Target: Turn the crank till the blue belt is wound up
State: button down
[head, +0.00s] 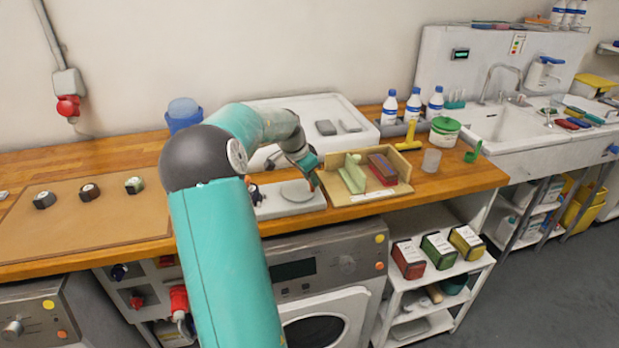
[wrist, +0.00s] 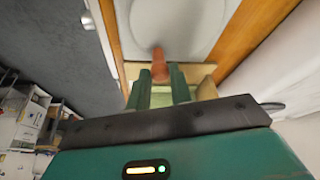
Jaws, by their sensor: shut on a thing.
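The crank looks like a pale grey disc (head: 297,190) on a white base plate (head: 275,208) near the counter's front edge. The disc also fills the top of the wrist view (wrist: 175,25). An orange-brown handle (wrist: 159,64) stands at the disc's rim. My gripper (wrist: 160,84) is shut on this handle. In the head view my gripper (head: 311,178) is at the disc's right side, and the handle is mostly hidden. A small dark, bluish thing (head: 256,195) sits at the plate's left end; I cannot tell if it is the blue belt.
A wooden tray (head: 395,192) with a green and a red piece stands close right of the plate. A white basin (head: 345,108) and bottles (head: 413,105) are behind.

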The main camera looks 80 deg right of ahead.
jog(key=n, duration=0.2)
jog(key=d+n+t, duration=0.1)
jog(key=n, duration=0.1)
jog(key=d+n+t+h, duration=0.1)
jog(key=n, duration=0.1)
jog(key=shift+w, duration=0.1)
jog(key=shift+w+d+n+t, duration=0.2)
jog(key=shift+n+t, duration=0.1)
jog(key=shift+n, duration=0.45)
jog(key=shift+w+d+n+t, duration=0.15)
jog(key=shift+n+t, duration=0.15)
jog(key=shift+n, duration=0.5)
jog(key=shift+w+d+n+t, duration=0.2)
jog(key=shift+n+t, duration=0.1)
jog(key=shift+n, duration=0.45)
jog(key=c, duration=1.3)
grip_release()
jog(key=shift+o, duration=0.2)
jog(key=v, duration=1.4)
